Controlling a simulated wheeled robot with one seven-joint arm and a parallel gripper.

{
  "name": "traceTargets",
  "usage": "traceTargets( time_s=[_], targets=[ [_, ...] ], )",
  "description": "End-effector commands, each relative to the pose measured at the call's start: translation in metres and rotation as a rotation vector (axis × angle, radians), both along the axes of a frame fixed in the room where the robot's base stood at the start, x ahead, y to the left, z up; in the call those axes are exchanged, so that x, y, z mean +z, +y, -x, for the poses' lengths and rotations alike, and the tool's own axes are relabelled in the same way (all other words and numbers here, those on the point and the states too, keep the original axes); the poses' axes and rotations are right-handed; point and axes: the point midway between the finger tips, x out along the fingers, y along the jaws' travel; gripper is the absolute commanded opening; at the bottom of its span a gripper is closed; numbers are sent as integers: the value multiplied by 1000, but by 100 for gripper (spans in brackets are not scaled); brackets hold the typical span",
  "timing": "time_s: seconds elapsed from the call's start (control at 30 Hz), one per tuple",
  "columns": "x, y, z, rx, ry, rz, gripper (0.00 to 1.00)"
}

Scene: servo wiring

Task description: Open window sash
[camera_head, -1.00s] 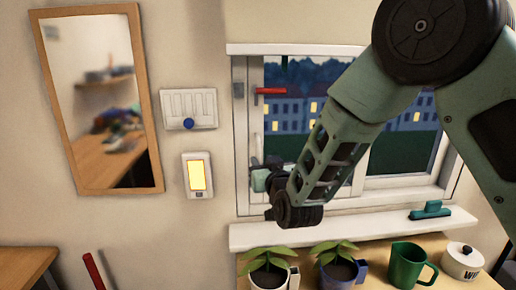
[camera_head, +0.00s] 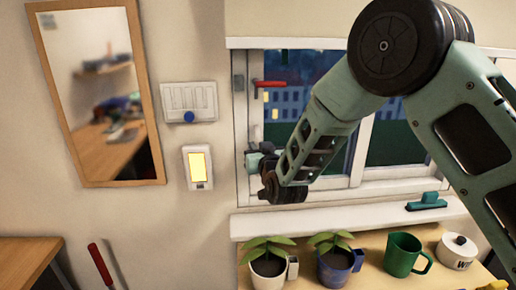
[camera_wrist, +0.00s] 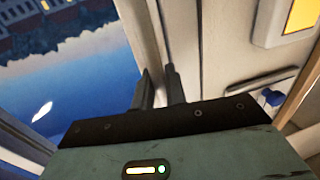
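The window's left sash (camera_head: 302,181) is a white frame with dark glass in the head view. A red lever handle (camera_head: 269,83) lies level near its upper left corner. My gripper (camera_head: 253,160) is low at the sash's left side, below the red handle. In the wrist view its two dark fingers (camera_wrist: 160,88) stand a narrow gap apart, in line with a white upright edge (camera_wrist: 150,45) of the window. I cannot tell whether they touch or pinch that edge. Glass with building lights fills the left of the wrist view. My arm hides part of the sash.
A sill (camera_head: 345,219) runs below the window, with a teal tool (camera_head: 427,202) at its right. Potted plants (camera_head: 268,265), a green mug (camera_head: 405,255) and a white pot (camera_head: 457,251) stand below. A lit panel (camera_head: 198,167), a switch plate (camera_head: 189,101) and a mirror (camera_head: 100,95) hang to the left.

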Motion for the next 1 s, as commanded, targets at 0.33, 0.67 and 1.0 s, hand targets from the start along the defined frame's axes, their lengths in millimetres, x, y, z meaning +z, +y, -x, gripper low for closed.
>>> traceTargets(
  time_s=[0.33,0.67,1.0],
  targets=[
    [-6,-44,-1,-11,-1,1,0],
    [-7,-148,0,-15,-3,1,0],
    [-4,-236,0,-9,0,1,0]
  ],
)
